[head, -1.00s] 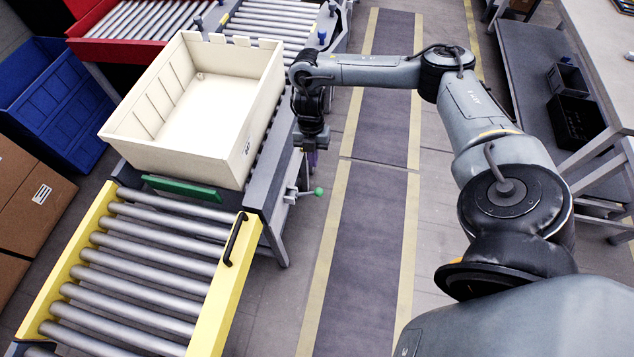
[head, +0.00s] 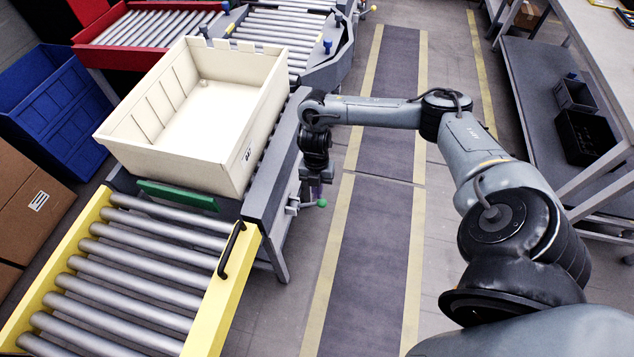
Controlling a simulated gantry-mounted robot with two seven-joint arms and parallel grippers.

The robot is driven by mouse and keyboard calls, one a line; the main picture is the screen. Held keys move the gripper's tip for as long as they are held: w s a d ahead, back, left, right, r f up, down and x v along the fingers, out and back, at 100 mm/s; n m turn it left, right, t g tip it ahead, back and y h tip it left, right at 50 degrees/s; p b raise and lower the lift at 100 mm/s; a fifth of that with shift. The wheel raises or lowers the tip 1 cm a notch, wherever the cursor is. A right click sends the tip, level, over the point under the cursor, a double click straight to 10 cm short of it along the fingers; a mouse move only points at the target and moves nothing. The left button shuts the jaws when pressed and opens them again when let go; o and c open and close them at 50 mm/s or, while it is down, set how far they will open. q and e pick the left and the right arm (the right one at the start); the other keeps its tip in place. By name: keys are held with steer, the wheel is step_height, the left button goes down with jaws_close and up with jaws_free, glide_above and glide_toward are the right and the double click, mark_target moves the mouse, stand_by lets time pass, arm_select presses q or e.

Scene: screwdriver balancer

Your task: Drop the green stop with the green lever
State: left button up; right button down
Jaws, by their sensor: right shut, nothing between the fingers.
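The green stop (head: 178,195) is a flat green bar standing up across the conveyor, between the cream tote and the yellow-framed rollers. The green lever (head: 321,203) shows as a small green ball knob on a short arm, out from the conveyor's right side. My right gripper (head: 318,190) points down just above the knob, overlapping the lever arm in the picture. It is shut with nothing between the fingers. I cannot tell whether it touches the lever. My left gripper is not in view.
The cream tote (head: 240,167) sits on the conveyor right behind the stop. The yellow-framed roller section (head: 210,307) has a black handle (head: 231,250) on its right rail. A blue bin (head: 55,120) and cardboard boxes (head: 30,215) stand at left. The floor lane at right is clear.

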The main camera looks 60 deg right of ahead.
mark_target(320, 203)
steer(key=f, duration=0.3)
steer(key=shift+s+d+f, duration=0.25)
steer(key=shift+d+f, duration=0.05)
steer(key=shift+d, duration=0.1)
steer(key=shift+f, duration=0.2)
